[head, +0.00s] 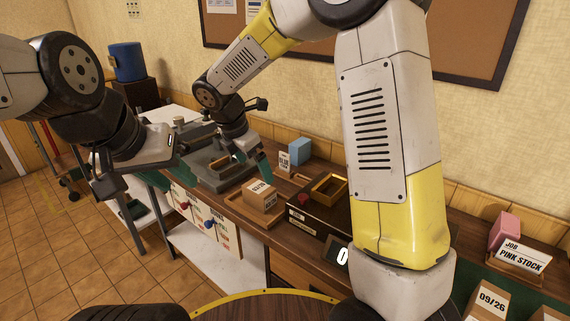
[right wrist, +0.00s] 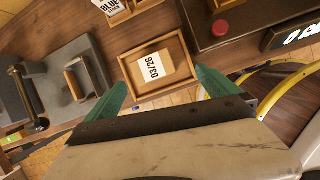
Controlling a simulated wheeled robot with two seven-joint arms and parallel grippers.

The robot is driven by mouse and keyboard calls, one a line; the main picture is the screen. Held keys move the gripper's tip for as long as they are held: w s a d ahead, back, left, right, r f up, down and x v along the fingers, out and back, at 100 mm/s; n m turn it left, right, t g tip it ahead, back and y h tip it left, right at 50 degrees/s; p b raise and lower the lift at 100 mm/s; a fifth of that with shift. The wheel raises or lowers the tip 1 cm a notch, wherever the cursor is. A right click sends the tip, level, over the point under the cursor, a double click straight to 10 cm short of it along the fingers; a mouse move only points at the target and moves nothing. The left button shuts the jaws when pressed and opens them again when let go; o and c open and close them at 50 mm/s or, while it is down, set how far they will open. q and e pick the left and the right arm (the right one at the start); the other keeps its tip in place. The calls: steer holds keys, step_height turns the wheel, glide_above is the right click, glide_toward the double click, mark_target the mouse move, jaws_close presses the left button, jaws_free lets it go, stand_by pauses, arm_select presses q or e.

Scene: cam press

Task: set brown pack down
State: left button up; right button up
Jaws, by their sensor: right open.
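The brown pack (head: 262,193), a box with a white label that reads 03/26 in the right wrist view (right wrist: 154,68), lies in a shallow wooden tray (head: 243,213) on the bench. The tray's rim shows around it in the right wrist view (right wrist: 141,92). My right gripper (head: 252,164) is open above the tray, its green fingers spread wide. In the right wrist view the fingers (right wrist: 162,88) stand on either side of the pack, apart from it. My left gripper (head: 110,186) hangs at the left, away from the pack; its jaws are unclear.
A grey press (head: 222,172) stands left of the tray. A dark box with a red button (head: 304,199) stands right of it. A blue block (head: 300,150) is behind. A pink block (head: 503,230) and brown packs (head: 487,302) are far right.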

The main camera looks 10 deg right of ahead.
steer(key=s+d+r+m+t+y, duration=0.1)
steer(key=s+d+r+m, duration=0.2)
steer(key=s+d+m, duration=0.2)
steer(key=s+d+r+m+t+y, duration=0.1)
steer(key=s+d+r+m, duration=0.3)
steer(key=s+m, duration=0.5)
steer(key=s+d+r+m+t+y, duration=0.1)
steer(key=s+d+r+m+y, duration=0.2)
steer(key=s+d+m, duration=0.3)
steer(key=s+r+m, duration=0.1)
steer(key=s+m, duration=0.1)
steer(key=m, duration=0.2)
steer(key=shift+d+r+m, duration=0.2)
steer(key=shift+r+m, duration=0.05)
steer(key=shift+m, duration=0.05)
